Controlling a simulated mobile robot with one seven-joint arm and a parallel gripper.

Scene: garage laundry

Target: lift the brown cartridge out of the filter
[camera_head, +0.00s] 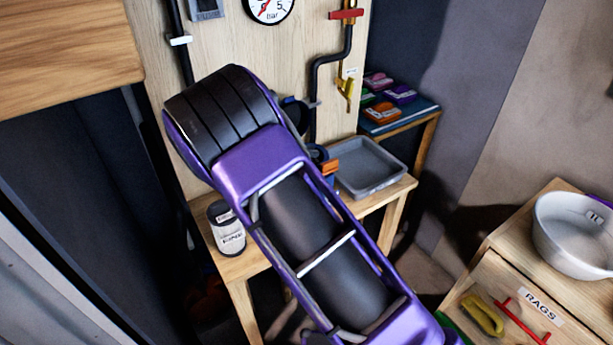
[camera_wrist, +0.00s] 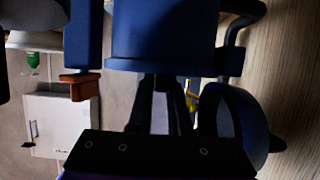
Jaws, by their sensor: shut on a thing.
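In the head view my purple and black arm crosses the middle and hides most of the filter and my gripper. A blue part of the filter (camera_head: 316,152) and an orange-brown piece (camera_head: 328,167) show just right of the arm. In the wrist view my gripper (camera_wrist: 161,82) has its dark fingers close together against a wide blue filter part (camera_wrist: 160,35). It looks shut on this part, but the contact is dark and partly hidden. A brown block (camera_wrist: 82,86) sticks out below a narrower blue piece, left of the fingers. Whether it is the cartridge is unclear.
A grey tray (camera_head: 368,168) stands on the wooden bench, right of my arm. A canister (camera_head: 227,235) stands left of it. A dark rounded part (camera_wrist: 236,118) sits close right of my fingers.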

